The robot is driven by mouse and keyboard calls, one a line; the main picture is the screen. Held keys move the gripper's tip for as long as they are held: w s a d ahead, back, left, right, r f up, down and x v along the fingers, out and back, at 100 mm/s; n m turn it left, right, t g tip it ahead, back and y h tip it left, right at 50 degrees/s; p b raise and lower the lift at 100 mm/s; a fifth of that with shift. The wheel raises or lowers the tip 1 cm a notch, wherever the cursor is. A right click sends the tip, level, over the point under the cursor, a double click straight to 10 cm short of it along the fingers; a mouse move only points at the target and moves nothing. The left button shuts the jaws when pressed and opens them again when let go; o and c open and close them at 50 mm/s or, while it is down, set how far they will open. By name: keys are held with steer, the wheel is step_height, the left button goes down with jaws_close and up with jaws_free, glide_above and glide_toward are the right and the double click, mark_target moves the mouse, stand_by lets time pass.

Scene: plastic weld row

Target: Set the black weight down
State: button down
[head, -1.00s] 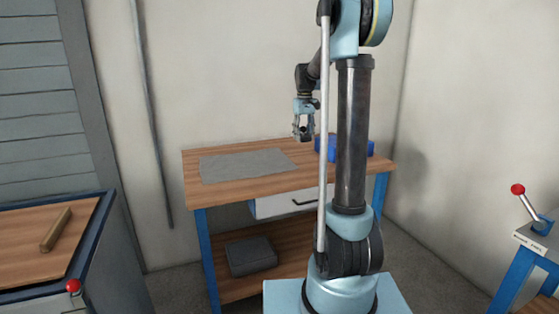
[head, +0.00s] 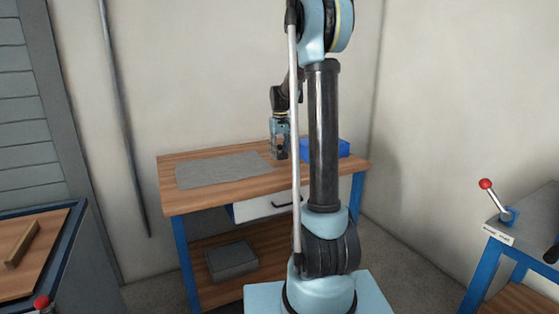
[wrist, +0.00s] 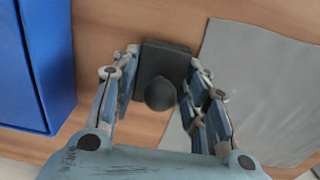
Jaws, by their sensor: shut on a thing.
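The black weight (wrist: 162,66) is a dark block with a round knob, between the fingers of my gripper (wrist: 160,82) in the wrist view. My gripper is shut on it. In the head view my gripper (head: 279,153) is low over the wooden bench (head: 215,202), right of the grey mat. The weight there is small and dark, and I cannot tell whether it touches the bench top. In the wrist view it shows over bare wood between the blue bin and the mat.
A grey mat (head: 222,170) lies on the bench left of my gripper; it also shows in the wrist view (wrist: 262,90). A blue bin (head: 338,148) stands to the right. A grey box (head: 231,260) sits on the lower shelf. Another bench (head: 525,225) with a red-knobbed lever is at right.

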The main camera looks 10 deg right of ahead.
mark_target(280, 153)
steer(key=shift+f, duration=1.5)
steer(key=shift+f, duration=0.1)
steer(key=c, duration=0.9)
jaws_free()
steer(key=shift+c, duration=0.2)
